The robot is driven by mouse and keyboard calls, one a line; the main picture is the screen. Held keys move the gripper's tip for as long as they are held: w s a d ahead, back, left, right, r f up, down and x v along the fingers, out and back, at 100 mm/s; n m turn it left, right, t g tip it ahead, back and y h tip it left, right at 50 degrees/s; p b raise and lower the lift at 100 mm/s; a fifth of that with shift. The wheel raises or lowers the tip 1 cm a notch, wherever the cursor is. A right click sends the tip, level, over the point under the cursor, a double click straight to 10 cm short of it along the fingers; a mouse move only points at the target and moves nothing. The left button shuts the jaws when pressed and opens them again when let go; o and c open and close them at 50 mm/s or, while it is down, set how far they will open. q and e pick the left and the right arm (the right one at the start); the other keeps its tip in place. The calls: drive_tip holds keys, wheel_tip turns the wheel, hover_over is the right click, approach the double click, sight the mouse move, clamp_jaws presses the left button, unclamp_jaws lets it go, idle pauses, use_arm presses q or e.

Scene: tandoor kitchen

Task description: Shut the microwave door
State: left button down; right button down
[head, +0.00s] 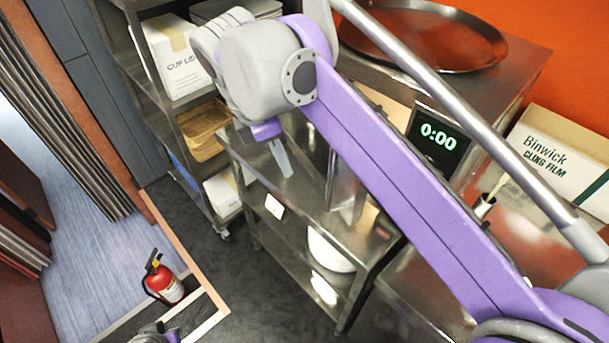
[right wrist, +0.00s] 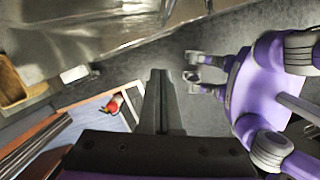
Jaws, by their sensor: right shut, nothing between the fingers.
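The microwave (head: 440,138) is a steel box at the upper right of the head view, with a green 0:00 display. My purple right arm crosses in front and hides much of its front. A pale area left of the display looks like its open cavity. A shiny upright panel (head: 345,185) left of the arm looks like the door standing open; its edges are partly hidden. My right gripper (right wrist: 160,78) is shut and empty in the right wrist view, with its fingers over the floor. My left gripper (right wrist: 190,68) shows open and empty there, away from the microwave.
A steel table (head: 290,215) with a lower shelf and white bowl (head: 330,250) stands below the panel. A shelf rack with boxes and a basket (head: 203,135) is behind. A round tray (head: 420,30) lies on top of the microwave. A red extinguisher (head: 164,282) stands on the floor.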

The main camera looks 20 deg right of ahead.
drive_tip(key=d+f, duration=0.6)
drive_tip(key=f, duration=0.3)
drive_tip(key=shift+s+d+b, duration=0.15)
drive_tip(key=shift+s+b, duration=0.15)
drive_tip(key=shift+b, duration=0.05)
drive_tip(key=w+d+p, duration=0.1)
drive_tip(key=d, duration=0.9)
